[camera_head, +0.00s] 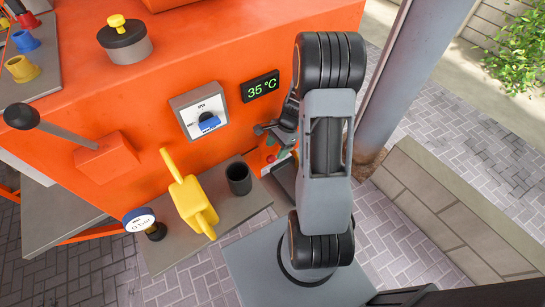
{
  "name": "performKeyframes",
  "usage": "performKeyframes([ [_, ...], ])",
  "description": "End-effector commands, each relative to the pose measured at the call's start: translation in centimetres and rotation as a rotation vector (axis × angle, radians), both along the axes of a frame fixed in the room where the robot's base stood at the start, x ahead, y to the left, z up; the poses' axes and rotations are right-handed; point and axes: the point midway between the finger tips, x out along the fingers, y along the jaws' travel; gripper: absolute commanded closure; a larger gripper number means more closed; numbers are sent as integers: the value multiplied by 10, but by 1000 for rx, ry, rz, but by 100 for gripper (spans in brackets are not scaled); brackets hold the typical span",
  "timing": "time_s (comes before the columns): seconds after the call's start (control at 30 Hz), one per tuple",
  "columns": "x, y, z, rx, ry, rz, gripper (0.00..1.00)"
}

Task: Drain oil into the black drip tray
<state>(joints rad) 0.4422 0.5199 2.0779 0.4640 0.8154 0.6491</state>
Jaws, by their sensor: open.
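My gripper (272,140) is at the right end of the orange machine (110,190), partly hidden by my own arm. It is open and points down and left, close to the machine's side. A dark, flat, tray-like thing (284,182) lies lower down, mostly behind my arm. It may be the black drip tray, but its full shape is hidden. No oil flow is visible.
A dial with a blue handle (208,124) and a "35 °C" display (261,87) are on the machine's front. A grey post (398,75) and low wall (450,215) stand right.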

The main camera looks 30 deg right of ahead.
Motion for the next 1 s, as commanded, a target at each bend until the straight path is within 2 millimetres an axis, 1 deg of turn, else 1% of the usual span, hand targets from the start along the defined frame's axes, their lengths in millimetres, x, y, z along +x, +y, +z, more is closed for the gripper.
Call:
performKeyframes([
  [0.03, -1, 4, -9, 2, 4, 2, 41],
  [0.1, -1, 8, -19, 1, 3, 1, 41],
  [0.3, -2, 15, -37, 1, 2, 1, 41],
  [0.5, -2, 18, -44, -1, 0, 2, 41],
  [0.77, -2, 18, -44, -1, -1, 2, 41],
  [1.0, -2, 18, -44, -1, 0, 1, 63],
])
